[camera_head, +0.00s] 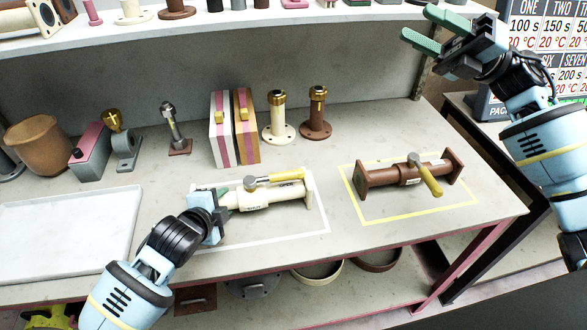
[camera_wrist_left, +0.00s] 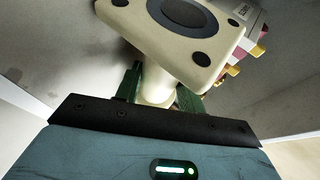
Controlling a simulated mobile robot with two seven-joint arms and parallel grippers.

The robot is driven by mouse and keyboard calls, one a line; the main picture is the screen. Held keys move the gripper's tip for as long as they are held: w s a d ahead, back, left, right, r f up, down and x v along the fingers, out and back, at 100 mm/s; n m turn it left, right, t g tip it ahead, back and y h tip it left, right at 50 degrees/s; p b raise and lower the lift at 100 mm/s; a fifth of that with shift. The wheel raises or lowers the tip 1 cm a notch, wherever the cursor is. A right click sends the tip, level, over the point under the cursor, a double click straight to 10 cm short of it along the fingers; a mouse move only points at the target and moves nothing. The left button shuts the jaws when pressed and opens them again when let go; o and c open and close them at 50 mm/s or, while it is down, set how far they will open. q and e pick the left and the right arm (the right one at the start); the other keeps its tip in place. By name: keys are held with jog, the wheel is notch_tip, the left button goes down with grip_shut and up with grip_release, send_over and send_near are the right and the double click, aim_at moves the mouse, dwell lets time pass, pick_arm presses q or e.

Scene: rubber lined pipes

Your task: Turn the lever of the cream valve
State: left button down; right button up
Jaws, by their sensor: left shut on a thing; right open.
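The cream valve (camera_head: 278,195) lies within a white outline on the bench. Its yellow lever (camera_head: 278,177) lies roughly along the pipe and points right from a metal hub. My left gripper (camera_head: 224,199) is shut on the cream valve's pipe near its left end, its green fingers partly hidden. In the left wrist view, the fingers of the gripper (camera_wrist_left: 158,92) close around the pipe just behind a cream end flange (camera_wrist_left: 178,35). My right gripper (camera_head: 432,32) is open and empty, raised at the upper right, well away from the valve.
A brown valve (camera_head: 408,175) with a yellow lever angled across it lies in a yellow outline to the right. Block parts (camera_head: 222,130) and flanged posts (camera_head: 278,122) stand behind. A white tray (camera_head: 65,240) is at left; a shelf (camera_head: 230,25) overhangs the back.

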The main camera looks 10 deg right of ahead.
jog(key=a+f+n+g+h, duration=0.3)
jog(key=a+f+n+g, duration=0.15)
jog(key=a, duration=0.45)
jog(key=n+h, duration=1)
jog(key=h, duration=0.8)
send_over(293, 172)
jog(key=s, duration=0.3)
notch_tip(293, 172, down, 16)
jog(key=shift+t, duration=0.35)
jog(key=w+f, duration=0.1)
jog(key=f, duration=0.3)
jog(key=w+f, duration=0.1)
jog(key=f, duration=0.6)
jog(key=shift+w+f, duration=0.3)
jog(key=shift+w, duration=0.1)
grip_shut()
